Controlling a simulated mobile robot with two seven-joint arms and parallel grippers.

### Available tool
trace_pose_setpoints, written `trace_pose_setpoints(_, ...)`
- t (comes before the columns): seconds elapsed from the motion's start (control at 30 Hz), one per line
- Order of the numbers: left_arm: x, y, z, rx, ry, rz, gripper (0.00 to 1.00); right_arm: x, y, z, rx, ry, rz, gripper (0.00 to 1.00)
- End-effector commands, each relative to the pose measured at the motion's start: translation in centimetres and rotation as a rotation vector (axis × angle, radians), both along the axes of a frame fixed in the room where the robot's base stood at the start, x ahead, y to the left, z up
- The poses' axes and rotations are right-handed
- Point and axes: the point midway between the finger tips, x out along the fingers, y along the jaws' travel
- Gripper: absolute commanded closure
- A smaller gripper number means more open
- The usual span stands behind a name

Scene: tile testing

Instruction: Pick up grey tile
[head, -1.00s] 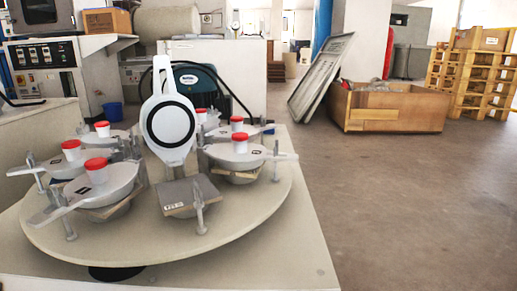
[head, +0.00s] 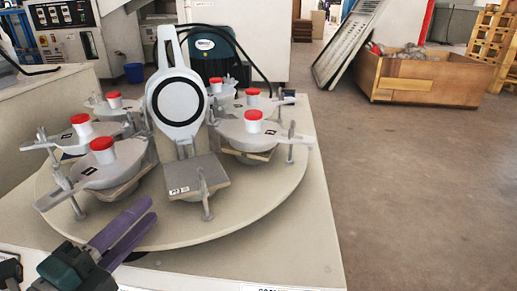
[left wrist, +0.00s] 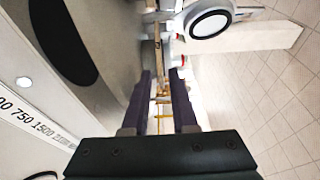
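The grey tile (head: 192,177) is a flat square plate with a small label. It lies on a holder at the front of the round white turntable (head: 235,215), below an upright white lid with a black ring (head: 178,102). A thin metal clamp post stands at its front edge. My left gripper (head: 151,208) has purple fingers, parted and empty, in front of and left of the tile, apart from it. In the left wrist view the gap between the fingers (left wrist: 163,98) shows clearly; I cannot make out the tile there for certain.
Several lidded stations with red-capped white cups (head: 103,151) and clamp posts surround the tile on the turntable. A wooden crate (head: 430,82) stands on the floor at the back right. The floor to the right is clear.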

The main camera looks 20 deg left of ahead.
Motion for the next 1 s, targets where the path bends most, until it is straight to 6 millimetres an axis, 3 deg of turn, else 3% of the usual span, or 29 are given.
trace_pose_setpoints(0.2, 3.3, -0.3, -0.6, 0.000, -0.006, -0.002, 0.74, 0.0, 0.0, -3.0, 0.000, 0.000, 0.000, 1.00)
trace_pose_setpoints(0.33, 4.8, -0.3, -0.4, 0.000, -0.003, 0.000, 0.74, 0.0, 0.0, -3.5, 0.000, 0.000, 0.000, 1.00)
trace_pose_setpoints(0.6, 5.0, -0.3, -0.1, 0.000, 0.001, 0.000, 0.75, 0.0, 0.0, -3.3, 0.000, 0.000, 0.000, 1.00)
trace_pose_setpoints(0.83, 5.0, -0.3, -0.2, 0.000, 0.001, 0.000, 1.00, 0.0, 0.0, -3.3, 0.000, -0.001, 0.000, 1.00)
trace_pose_setpoints(1.0, 5.0, -0.3, -0.2, 0.000, 0.001, 0.000, 1.00, 0.0, 0.0, -3.3, 0.000, -0.001, 0.000, 1.00)
